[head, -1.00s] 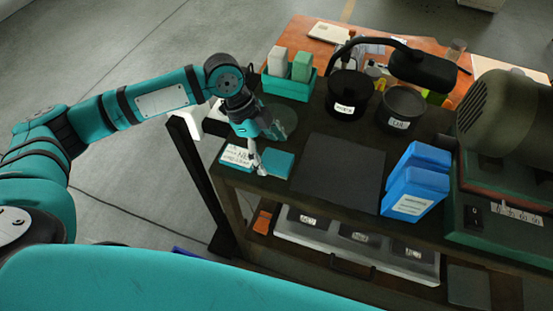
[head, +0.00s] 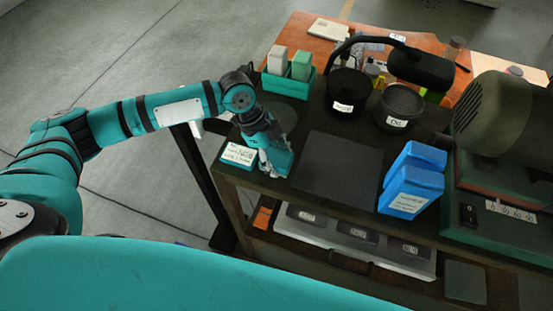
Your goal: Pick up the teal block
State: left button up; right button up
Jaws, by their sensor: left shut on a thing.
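The teal block (head: 284,163) is at the front left of the dark bench top, just right of a teal box with a white label (head: 238,154). My left gripper (head: 268,167) reaches down from above and is shut on the teal block. The gripper hides part of the block, and I cannot tell whether it is clear of the bench top. My right gripper is not in view.
A dark mat (head: 338,165) lies right of the block, with blue boxes (head: 412,182) beyond it. Black pots (head: 349,92), a teal holder (head: 289,85) and a green machine (head: 500,215) stand around.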

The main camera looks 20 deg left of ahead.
aim_at(281, 158)
pick_arm(q)
jog(key=shift+c, duration=0.8)
jog(key=shift+r, duration=0.1)
jog(key=shift+r+b, duration=0.45)
jog(key=shift+r, duration=0.15)
notch_tip(281, 158, up, 2)
jog(key=shift+b, duration=0.5)
jog(key=s+d+r+b, duration=0.1)
jog(key=s+d+b, duration=0.1)
jog(key=s, duration=0.5)
jog(key=s+d+b, duration=0.1)
jog(key=s+d, duration=0.4)
jog(key=s, duration=0.2)
jog(key=shift+d+r+b, duration=0.3)
jog(key=shift+r+b, duration=0.05)
